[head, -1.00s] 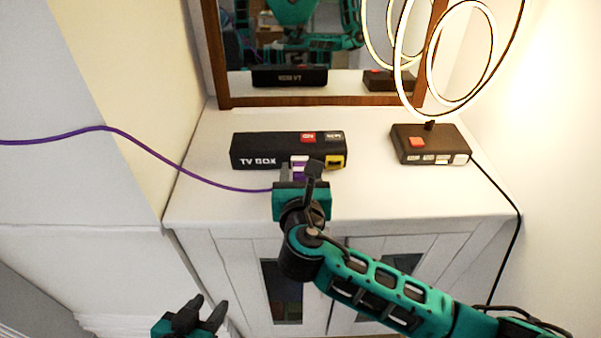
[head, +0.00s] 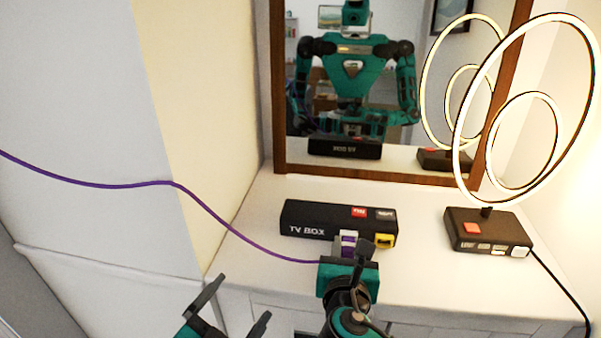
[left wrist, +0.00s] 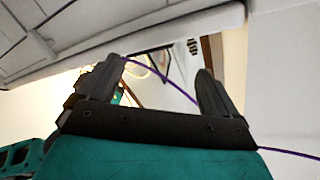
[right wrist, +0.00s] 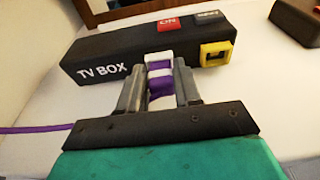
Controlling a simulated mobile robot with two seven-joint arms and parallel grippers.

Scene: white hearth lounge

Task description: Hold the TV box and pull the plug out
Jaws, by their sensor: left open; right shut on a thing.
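The black TV box (head: 308,219) lies on the white cabinet top and shows large in the right wrist view (right wrist: 118,55). It has a red button, a grey button and a yellow socket. The white and purple plug (right wrist: 160,88) is at the box's front, its white end against the box; I cannot tell how deep it sits. My right gripper (head: 350,251) is shut on the plug and partly hides it in the head view. My left gripper (head: 242,298) is open and empty, left of the box near the cabinet's front left corner. The left wrist view shows its fingers (left wrist: 163,72) apart.
A purple cable (head: 215,212) runs from the plug off to the left, past a wall corner. A ring lamp on a dark base (head: 462,238) stands right of the box. A framed mirror (head: 280,110) is behind.

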